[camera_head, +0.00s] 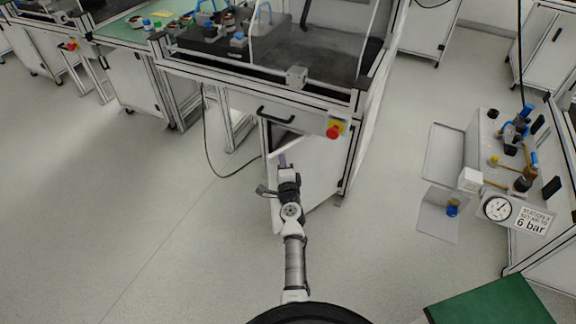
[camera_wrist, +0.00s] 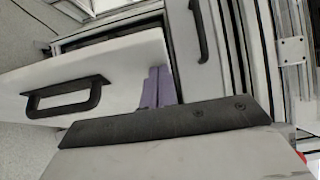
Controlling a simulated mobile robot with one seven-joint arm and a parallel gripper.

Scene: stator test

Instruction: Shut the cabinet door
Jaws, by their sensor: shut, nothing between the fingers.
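The cabinet door (camera_wrist: 110,72) is a white panel with a black bar handle (camera_wrist: 68,97), at the left of the wrist view. It stands ajar, with a dark gap behind its upper edge. In the head view, the door's pale upper edge (camera_head: 288,146) shows below the bench, and my arm hides much of its front. My gripper (camera_head: 283,159) is shut and empty, in front of the door. Its purple fingers (camera_wrist: 157,88) lie against or just in front of the door's right part in the wrist view; I cannot tell whether they touch.
A drawer handle (camera_head: 275,115) and a red emergency button (camera_head: 334,130) are on the bench front above the door. A black cable (camera_head: 215,165) hangs to the left. Another station with a gauge (camera_head: 497,208) stands at right. The floor between is clear.

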